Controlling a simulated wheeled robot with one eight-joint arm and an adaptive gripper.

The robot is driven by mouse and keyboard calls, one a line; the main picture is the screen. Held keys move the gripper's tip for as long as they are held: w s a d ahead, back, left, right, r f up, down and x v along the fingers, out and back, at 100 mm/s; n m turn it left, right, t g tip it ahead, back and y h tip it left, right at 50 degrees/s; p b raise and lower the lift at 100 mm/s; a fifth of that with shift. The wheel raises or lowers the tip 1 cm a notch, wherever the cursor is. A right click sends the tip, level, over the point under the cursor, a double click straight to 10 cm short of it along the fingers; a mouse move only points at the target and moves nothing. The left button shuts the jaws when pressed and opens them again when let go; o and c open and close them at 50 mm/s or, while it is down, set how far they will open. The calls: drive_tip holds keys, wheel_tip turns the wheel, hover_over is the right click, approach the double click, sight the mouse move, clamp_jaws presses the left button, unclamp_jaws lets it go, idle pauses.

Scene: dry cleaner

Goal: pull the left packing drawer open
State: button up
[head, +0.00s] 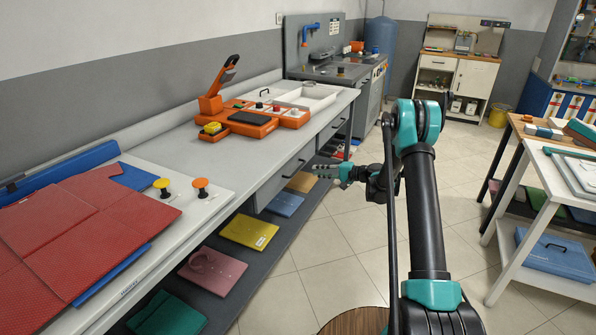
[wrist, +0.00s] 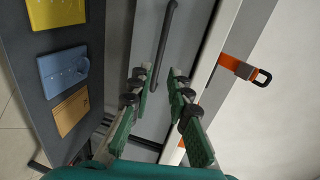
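The left packing drawer (head: 283,182) is a grey front under the long counter and looks shut. Its dark bar handle (head: 294,169) also shows in the wrist view (wrist: 164,45), running lengthwise. My gripper (head: 318,170) is in front of the counter, just right of this drawer in the head view. In the wrist view my gripper (wrist: 161,76) has its two green fingers spread, with nothing between them. The handle lies beyond the fingertips, roughly in line with the gap, and appears apart from them. A second drawer (head: 331,131) sits farther along the counter and looks shut.
The counter (head: 170,150) carries an orange device (head: 262,124) and red folders (head: 80,225). The lower shelf holds a yellow packet (head: 249,231), a blue one (head: 285,204) and others. A white table (head: 560,190) stands right.

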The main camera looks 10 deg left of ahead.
sight(299, 169)
drive_tip(key=x, duration=1)
drive_tip(key=shift+w+a, duration=0.1)
drive_tip(key=shift+a, duration=0.25)
clamp_jaws()
